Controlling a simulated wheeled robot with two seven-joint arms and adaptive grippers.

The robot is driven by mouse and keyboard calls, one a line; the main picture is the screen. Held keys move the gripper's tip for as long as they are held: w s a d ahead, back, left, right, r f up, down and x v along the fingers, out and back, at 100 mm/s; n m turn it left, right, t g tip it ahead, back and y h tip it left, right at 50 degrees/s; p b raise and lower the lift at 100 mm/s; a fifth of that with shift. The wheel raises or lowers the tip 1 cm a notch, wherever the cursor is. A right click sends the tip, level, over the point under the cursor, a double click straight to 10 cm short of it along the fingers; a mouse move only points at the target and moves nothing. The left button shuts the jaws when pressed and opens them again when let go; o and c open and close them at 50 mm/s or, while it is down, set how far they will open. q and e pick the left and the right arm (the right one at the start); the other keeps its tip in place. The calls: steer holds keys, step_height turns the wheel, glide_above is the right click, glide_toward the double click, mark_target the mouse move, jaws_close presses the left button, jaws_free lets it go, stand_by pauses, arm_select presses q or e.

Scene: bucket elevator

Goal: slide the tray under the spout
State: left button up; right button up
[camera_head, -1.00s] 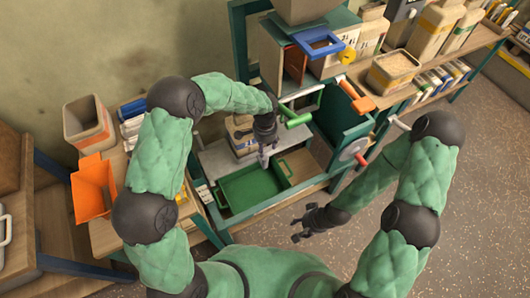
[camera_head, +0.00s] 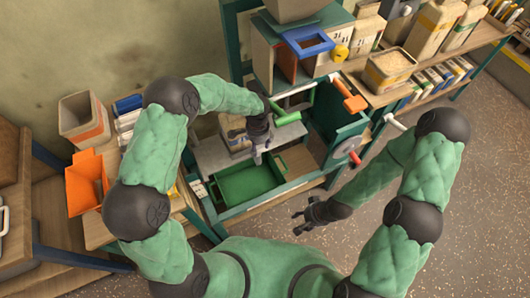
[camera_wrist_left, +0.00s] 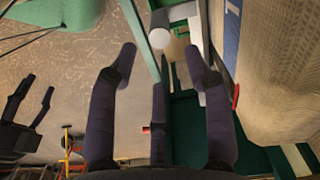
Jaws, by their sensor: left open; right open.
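My right gripper (camera_head: 298,224) is open and empty, in front of the frame at the right. I cannot make out the spout.
A pale shelf (camera_head: 214,155) with a box (camera_head: 234,136) is behind the tray. A green-handled lever (camera_head: 288,118) and an orange-handled one (camera_head: 352,103) stick out above. An orange bin (camera_head: 82,190) stands on the left bench. The floor at the right is clear.

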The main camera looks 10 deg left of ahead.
mark_target(258, 159)
arm_select(q)
steer(key=f+b, duration=0.2)
steer(key=f, duration=0.3)
steer(key=f+b, duration=0.2)
steer(key=f, duration=0.4)
steer(key=shift+a, duration=0.2)
steer(key=shift+c, duration=0.2)
jaws_close()
